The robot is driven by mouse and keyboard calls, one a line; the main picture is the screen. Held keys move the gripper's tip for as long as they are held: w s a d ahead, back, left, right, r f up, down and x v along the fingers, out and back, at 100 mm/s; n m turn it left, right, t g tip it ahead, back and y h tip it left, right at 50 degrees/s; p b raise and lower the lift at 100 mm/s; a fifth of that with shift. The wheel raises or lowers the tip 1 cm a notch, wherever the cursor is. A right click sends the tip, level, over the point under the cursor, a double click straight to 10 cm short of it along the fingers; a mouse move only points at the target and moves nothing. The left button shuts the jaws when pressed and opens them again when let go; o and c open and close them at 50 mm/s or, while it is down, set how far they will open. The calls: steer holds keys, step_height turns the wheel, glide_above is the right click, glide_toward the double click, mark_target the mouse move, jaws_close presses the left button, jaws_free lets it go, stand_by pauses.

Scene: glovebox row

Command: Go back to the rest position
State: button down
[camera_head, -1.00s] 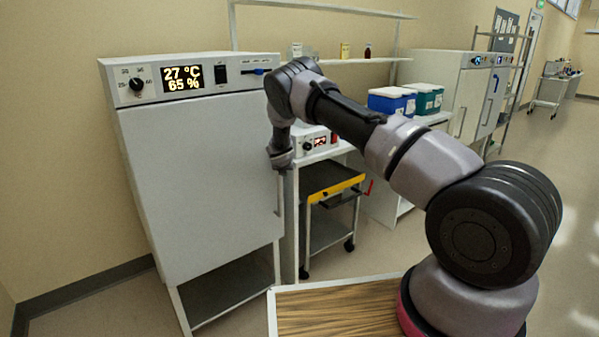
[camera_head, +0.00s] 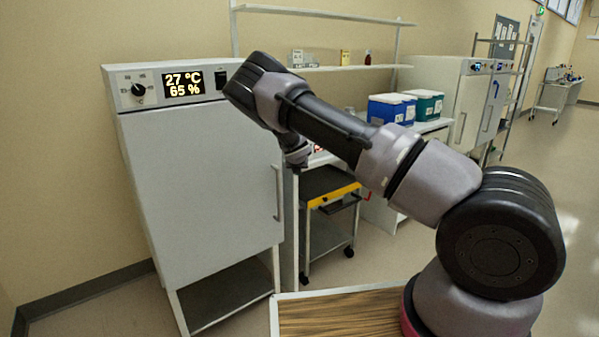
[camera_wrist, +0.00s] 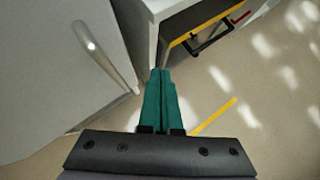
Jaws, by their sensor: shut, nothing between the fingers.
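My gripper (camera_wrist: 160,78) shows in the wrist view as two green fingers pressed together, shut with nothing between them. It points down toward the floor, in front of the gap between the white cabinet door and a white bench. In the head view my arm reaches left from the lower right and bends down in front of the bench; the fingers are not clearly visible there. The white cabinet (camera_head: 200,190) stands at the left with its door closed and its display reading 27 °C and 65 %. Its door handle (camera_wrist: 97,52) is to the left of the fingers in the wrist view.
A dark cart with a yellow edge (camera_head: 334,195) stands under the bench. Blue (camera_head: 386,108) and teal (camera_head: 427,104) boxes with white lids sit on the bench. A wall shelf (camera_head: 330,68) holds small items. Open floor (camera_head: 570,200) lies at the right.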

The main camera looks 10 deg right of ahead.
steer(key=s+d+r+m+h, duration=0.1)
steer(key=s+d+r+m, duration=0.1)
steer(key=d+r+m, duration=0.5)
steer(key=s+d+r+m+h, duration=0.15)
steer(key=d+r+m, duration=0.3)
steer(key=r, duration=0.45)
steer(key=s+d+r+m+g+y, duration=0.1)
steer(key=s+d+r+m, duration=0.5)
steer(key=s+r+m, duration=0.45)
steer(key=s+r+m+y, duration=0.1)
steer(key=s+r+m, duration=0.4)
steer(key=s, duration=0.4)
steer(key=s+r+m+y, duration=0.2)
steer(key=s+r+m, duration=0.3)
steer(key=s, duration=0.4)
steer(key=s+a+r+m+y, duration=0.1)
steer(key=s+a+m, duration=0.1)
steer(key=s, duration=0.7)
steer(key=s+a+r+m+y, duration=0.1)
steer(key=s+a+r+m, duration=0.1)
steer(key=s, duration=0.8)
steer(key=shift+s+a+r+m+g, duration=0.3)
steer(key=shift+a+m, duration=0.55)
steer(key=shift+m, duration=0.35)
